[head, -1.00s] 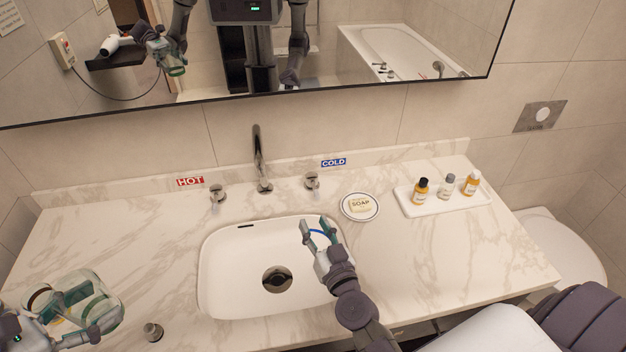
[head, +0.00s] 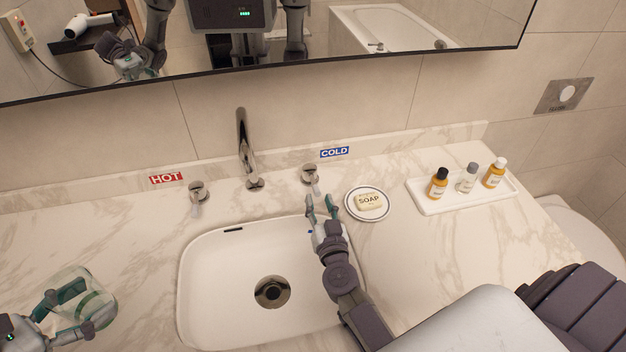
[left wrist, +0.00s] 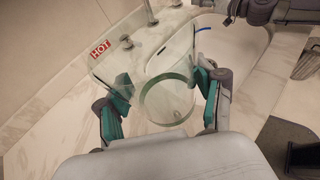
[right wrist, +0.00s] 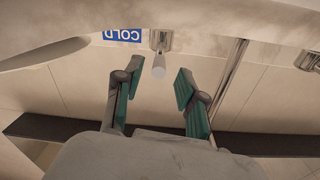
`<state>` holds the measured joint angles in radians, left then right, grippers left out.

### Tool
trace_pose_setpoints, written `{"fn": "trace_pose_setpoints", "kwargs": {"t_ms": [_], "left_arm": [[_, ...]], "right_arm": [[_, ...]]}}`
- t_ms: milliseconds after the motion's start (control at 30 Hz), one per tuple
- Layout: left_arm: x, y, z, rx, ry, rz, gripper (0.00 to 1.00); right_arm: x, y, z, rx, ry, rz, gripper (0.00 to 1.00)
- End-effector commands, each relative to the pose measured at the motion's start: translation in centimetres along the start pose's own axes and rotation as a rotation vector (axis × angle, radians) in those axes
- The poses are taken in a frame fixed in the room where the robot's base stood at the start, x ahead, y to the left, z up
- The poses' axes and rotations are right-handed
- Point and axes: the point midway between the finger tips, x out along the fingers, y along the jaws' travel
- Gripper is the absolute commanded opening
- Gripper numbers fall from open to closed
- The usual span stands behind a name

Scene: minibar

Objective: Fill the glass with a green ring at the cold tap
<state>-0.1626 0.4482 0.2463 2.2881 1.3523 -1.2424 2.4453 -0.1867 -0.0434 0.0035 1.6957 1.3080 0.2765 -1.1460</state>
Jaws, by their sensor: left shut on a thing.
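My left gripper (head: 70,306) is shut on the clear glass (head: 98,304) with the green ring, over the counter's left end. The glass also shows between the fingers in the left wrist view (left wrist: 166,101); it looks empty. My right gripper (head: 321,205) is open and empty, just in front of the cold tap handle (head: 310,176). In the right wrist view, the cold handle (right wrist: 159,62) lies ahead, between and beyond the open fingertips (right wrist: 155,82). The blue COLD label (head: 334,153) is behind it. The spout (head: 243,145) rises behind the sink; no water shows.
The white sink basin (head: 215,290) lies in the middle of the marble counter. The hot tap handle (head: 198,191) stands left of the spout. A soap dish (head: 367,216) and a tray (head: 430,205) with small bottles are to the right.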

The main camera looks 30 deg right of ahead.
Motion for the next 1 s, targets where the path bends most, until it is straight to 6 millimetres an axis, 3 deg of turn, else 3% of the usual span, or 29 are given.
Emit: {"fn": "trace_pose_setpoints", "kwargs": {"t_ms": [200, 400, 833, 1000], "left_arm": [[0.1, 0.0, -0.1, 0.000, -0.001, 0.000, 0.25], [0.2, 0.0, -0.3, 0.000, -0.001, 0.000, 0.25], [0.2, 0.0, -0.4, 0.000, -0.001, 0.000, 0.25], [0.2, 0.0, -0.4, 0.000, -0.001, 0.000, 0.25]], "right_arm": [[4.7, 0.0, -0.1, 0.000, 0.002, -0.001, 0.40], [7.3, 0.0, 0.1, -0.002, 0.001, 0.000, 0.40], [8.2, 0.0, 0.0, -0.001, 0.000, 0.000, 0.40], [8.2, 0.0, 0.0, -0.001, 0.000, 0.000, 0.12]]}}
